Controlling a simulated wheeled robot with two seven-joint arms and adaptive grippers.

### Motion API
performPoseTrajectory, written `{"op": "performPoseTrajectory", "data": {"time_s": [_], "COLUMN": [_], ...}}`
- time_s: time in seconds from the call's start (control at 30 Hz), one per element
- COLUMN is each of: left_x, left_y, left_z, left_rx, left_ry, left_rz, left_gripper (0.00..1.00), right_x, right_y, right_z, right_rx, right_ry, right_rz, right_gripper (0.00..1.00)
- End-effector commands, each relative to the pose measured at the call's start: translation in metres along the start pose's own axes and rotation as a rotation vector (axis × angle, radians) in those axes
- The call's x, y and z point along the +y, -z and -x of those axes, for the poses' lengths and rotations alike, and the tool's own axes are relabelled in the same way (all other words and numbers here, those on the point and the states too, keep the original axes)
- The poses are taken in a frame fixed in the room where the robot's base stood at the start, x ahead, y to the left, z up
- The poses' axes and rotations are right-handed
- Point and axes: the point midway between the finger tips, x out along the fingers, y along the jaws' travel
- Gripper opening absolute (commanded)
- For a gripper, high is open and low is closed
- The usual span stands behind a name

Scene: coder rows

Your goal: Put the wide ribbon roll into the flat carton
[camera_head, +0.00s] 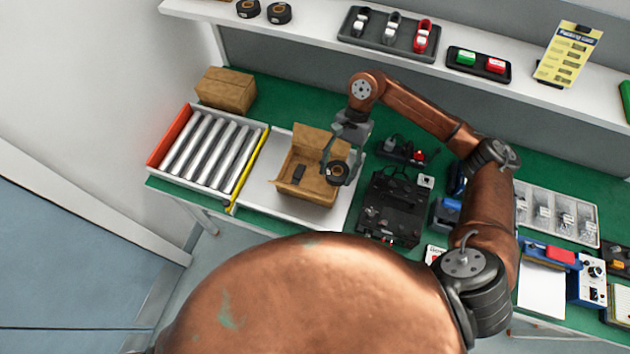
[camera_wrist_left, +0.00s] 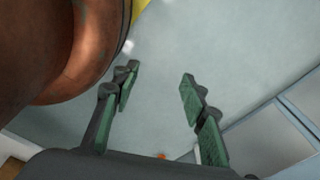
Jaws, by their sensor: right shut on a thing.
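The open flat carton (camera_head: 312,141) stands on a white board with its flaps up; a small dark item (camera_head: 298,172) lies inside. My right gripper (camera_head: 340,165) is shut on a dark ribbon roll (camera_head: 336,174), which looks like the wide one. The roll shows at the carton's right side, over or just beside the right wall; its exact height is unclear. My left gripper (camera_wrist_left: 158,88) shows only in the left wrist view, with its fingers apart and nothing between them, above the floor.
A roller tray (camera_head: 205,146) is left of the carton, a closed box (camera_head: 226,90) behind it. A black device (camera_head: 393,207) stands close on the right. Two dark rolls (camera_head: 264,11) sit on the shelf above. Part bins (camera_head: 556,212) are at far right.

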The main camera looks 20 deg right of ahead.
Motion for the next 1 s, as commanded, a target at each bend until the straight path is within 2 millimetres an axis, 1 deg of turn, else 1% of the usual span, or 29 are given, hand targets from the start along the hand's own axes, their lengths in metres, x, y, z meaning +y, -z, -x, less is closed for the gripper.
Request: {"op": "performPoseTrajectory", "data": {"time_s": [0.03, 0.1, 0.2, 0.3, 0.4, 0.5, 0.6, 0.7, 0.87, 0.93, 1.0], "left_x": [0.002, 0.004, 0.006, 0.007, 0.007, 0.007, 0.006, 0.006, 0.006, 0.007, 0.007], "left_y": [-0.017, -0.032, -0.048, -0.055, -0.055, -0.046, -0.035, -0.03, -0.035, -0.04, -0.046], "left_z": [-0.013, -0.02, -0.03, -0.04, -0.049, -0.058, -0.066, -0.071, -0.074, -0.075, -0.076], "left_rx": [-0.02, -0.039, -0.059, -0.068, -0.067, -0.057, -0.042, -0.036, -0.043, -0.048, -0.055], "left_ry": [-0.002, -0.003, -0.005, -0.006, -0.006, -0.006, -0.006, -0.006, -0.006, -0.006, -0.007], "left_rz": [0.003, 0.006, 0.008, 0.009, 0.008, 0.005, 0.003, 0.001, 0.002, 0.002, 0.004], "left_gripper": [0.4, 0.4, 0.4, 0.4, 0.4, 0.4, 0.4, 0.4, 0.4, 0.4, 0.4], "right_x": [-0.002, -0.009, -0.019, -0.028, -0.036, -0.043, -0.048, -0.051, -0.052, -0.052, -0.052], "right_y": [0.008, 0.013, 0.019, 0.025, 0.03, 0.035, 0.039, 0.042, 0.044, 0.048, 0.054], "right_z": [-0.015, -0.023, -0.03, -0.034, -0.035, -0.035, -0.033, -0.031, -0.029, -0.035, -0.046], "right_rx": [-0.004, -0.002, 0.001, 0.002, 0.004, 0.004, 0.005, 0.006, 0.006, 0.006, 0.004], "right_ry": [0.067, 0.162, 0.29, 0.409, 0.519, 0.616, 0.693, 0.75, 0.798, 0.804, 0.803], "right_rz": [-0.116, -0.28, -0.498, -0.7, -0.886, -1.051, -1.187, -1.289, -1.381, -1.398, -1.406], "right_gripper": [0.23, 0.23, 0.23, 0.23, 0.23, 0.23, 0.23, 0.23, 0.23, 0.23, 0.23]}}
